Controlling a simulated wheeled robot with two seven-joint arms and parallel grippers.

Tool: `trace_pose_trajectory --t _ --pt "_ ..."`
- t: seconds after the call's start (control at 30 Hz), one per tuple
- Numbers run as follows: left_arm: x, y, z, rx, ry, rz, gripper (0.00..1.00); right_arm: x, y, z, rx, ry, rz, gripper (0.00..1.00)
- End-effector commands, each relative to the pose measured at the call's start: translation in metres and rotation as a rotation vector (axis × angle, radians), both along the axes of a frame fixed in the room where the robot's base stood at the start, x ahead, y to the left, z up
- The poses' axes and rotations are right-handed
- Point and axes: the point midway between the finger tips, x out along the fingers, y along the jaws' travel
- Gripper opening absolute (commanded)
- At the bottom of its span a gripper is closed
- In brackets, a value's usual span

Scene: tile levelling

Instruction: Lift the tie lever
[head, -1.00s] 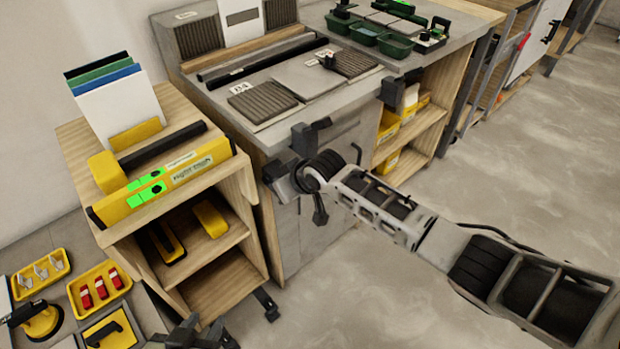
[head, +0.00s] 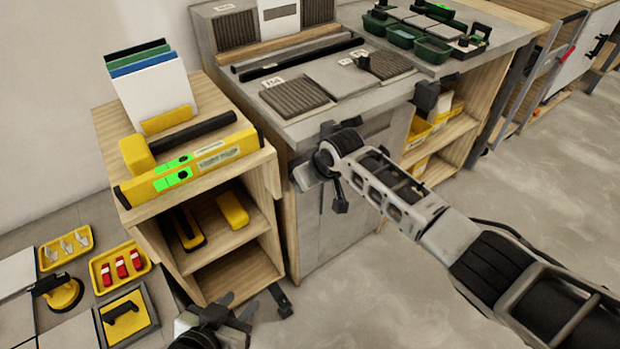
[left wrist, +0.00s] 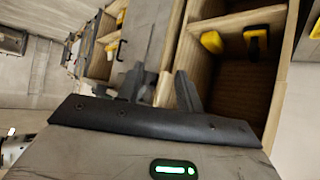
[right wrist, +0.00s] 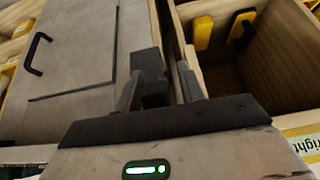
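A small black upright piece (head: 362,62) stands on the tiles of the workbench, beside a dark ribbed tile (head: 391,65). It may be the tie lever, but it is too small to tell. My left gripper (head: 236,304) is low beside the wooden shelf cart. The left wrist view shows its fingers (left wrist: 158,88) apart with nothing between them.
A wooden cart (head: 215,230) carries a yellow level (head: 188,165) and upright folders. Yellow trays with red (head: 121,268) and white pieces lie at lower left, near a suction cup (head: 63,292). Green bins (head: 405,36) stand on the far bench. Floor at right is clear.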

Motion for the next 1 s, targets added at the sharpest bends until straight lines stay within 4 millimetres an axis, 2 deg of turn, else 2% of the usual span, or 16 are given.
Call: trace_pose_trajectory --t 0.27,0.47,0.67,1.0 --pt "-0.002 0.001 -0.002 0.004 0.005 -0.003 0.36 0.000 0.000 0.001 0.002 -0.001 -0.001 0.40" --pt "-0.002 0.001 0.001 0.007 0.009 -0.004 0.36 -0.004 -0.005 0.014 0.002 -0.003 0.000 0.40" --pt "-0.004 0.003 0.004 0.012 0.015 -0.003 0.36 -0.019 -0.017 0.046 0.001 -0.004 0.000 0.40" --pt "-0.001 0.003 0.007 0.010 0.011 0.007 0.36 -0.050 -0.040 0.110 0.002 -0.003 0.000 0.40"
